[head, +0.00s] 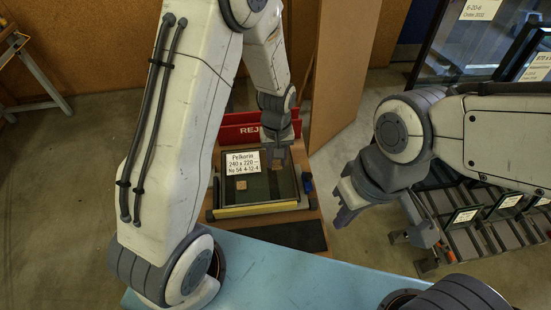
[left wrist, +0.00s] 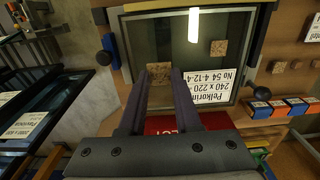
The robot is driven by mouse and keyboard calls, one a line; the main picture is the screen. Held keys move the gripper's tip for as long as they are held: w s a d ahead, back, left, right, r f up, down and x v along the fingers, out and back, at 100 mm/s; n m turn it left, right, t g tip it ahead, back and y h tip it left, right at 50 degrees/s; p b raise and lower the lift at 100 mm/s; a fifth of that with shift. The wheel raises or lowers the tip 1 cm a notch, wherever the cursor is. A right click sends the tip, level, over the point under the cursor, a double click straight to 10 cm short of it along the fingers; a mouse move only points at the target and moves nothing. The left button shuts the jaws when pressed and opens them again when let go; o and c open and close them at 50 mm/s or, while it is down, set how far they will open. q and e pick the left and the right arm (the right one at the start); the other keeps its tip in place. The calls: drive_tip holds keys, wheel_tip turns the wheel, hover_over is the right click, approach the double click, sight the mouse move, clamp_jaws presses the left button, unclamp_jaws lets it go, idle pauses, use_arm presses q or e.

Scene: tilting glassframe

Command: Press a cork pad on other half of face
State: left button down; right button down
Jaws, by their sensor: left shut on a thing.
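A glass pane in a frame (head: 262,207) lies on a wooden board in the head view; it also shows in the left wrist view (left wrist: 160,45). A white label reading Pelkorin (head: 242,163) is on the pane. One square cork pad (head: 241,184) lies on the left half of the pane; it also shows in the left wrist view (left wrist: 218,47). My left gripper (head: 277,163) is over the right half, shut on another cork pad (left wrist: 159,71). Whether this pad touches the glass is unclear. My right gripper (head: 384,222) is open and empty, right of the board.
A red reject bin (head: 240,131) stands behind the pane. A rack with small labelled panes (head: 480,225) stands at right. A blue surface (head: 290,270) is in front.

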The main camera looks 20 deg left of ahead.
sight(277, 182)
use_arm(q)
drive_tip(key=shift+f+b, duration=2.8)
drive_tip(key=shift+f, duration=1)
drive_tip(key=shift+f+b, duration=0.4)
drive_tip(key=shift+f, duration=0.15)
drive_tip(key=c, duration=0.5)
unclamp_jaws()
wheel_tip(277, 182, up, 11)
drive_tip(key=shift+f+b, duration=0.2)
drive_tip(key=shift+b, duration=0.1)
